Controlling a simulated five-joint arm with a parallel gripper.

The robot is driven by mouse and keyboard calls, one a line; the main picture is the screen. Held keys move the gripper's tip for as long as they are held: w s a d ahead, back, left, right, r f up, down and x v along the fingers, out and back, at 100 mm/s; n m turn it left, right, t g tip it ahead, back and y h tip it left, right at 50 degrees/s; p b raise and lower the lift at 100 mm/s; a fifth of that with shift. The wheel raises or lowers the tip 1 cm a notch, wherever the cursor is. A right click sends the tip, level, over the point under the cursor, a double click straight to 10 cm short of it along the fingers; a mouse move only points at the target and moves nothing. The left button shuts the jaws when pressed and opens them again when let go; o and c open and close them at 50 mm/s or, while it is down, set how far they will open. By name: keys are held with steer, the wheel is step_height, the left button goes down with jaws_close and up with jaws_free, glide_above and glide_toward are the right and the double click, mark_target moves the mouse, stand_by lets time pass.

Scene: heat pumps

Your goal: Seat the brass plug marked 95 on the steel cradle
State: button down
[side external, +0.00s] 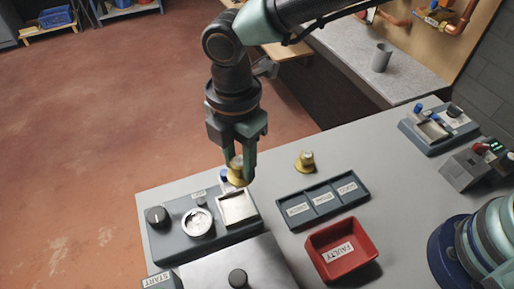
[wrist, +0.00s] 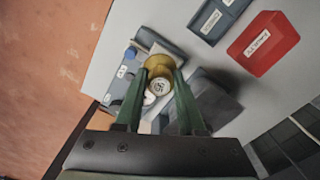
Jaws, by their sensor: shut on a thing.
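My gripper (side external: 237,176) is shut on a brass plug (side external: 236,172), held upright above the near test unit. In the wrist view the brass plug (wrist: 160,66) sits between the fingers of my gripper (wrist: 158,88); its pale round top carries a mark too small to read. A square steel cradle (side external: 237,208) lies on the right part of the near unit, just below the held plug. I cannot tell whether the plug touches it, but it appears above. A second brass plug (side external: 305,162) stands on the table to the right, its mark unreadable.
The near unit (side external: 165,246) also has a black knob and a round metal dish (side external: 198,223). A blue-grey labelled tray (side external: 322,200) and a red FAULTY bin (side external: 369,255) stand to the right. Another unit with a steel plate (side external: 433,129) is at the far right.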

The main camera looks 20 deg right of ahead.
mark_target(233, 184)
steer(key=shift+s+a+f+n, duration=0.15)
steer(key=shift+s+a+f, duration=0.25)
steer(key=shift+a+f, duration=0.15)
steer(key=shift+s+a+f+n, duration=0.15)
steer(key=shift+s+a+f, duration=0.25)
steer(key=shift+f, duration=0.2)
steer(key=shift+w+f, duration=0.1)
steer(key=shift+f, duration=1.85)
steer(key=shift+f, duration=0.75)
steer(key=shift+c, duration=2.1)
jaws_free()
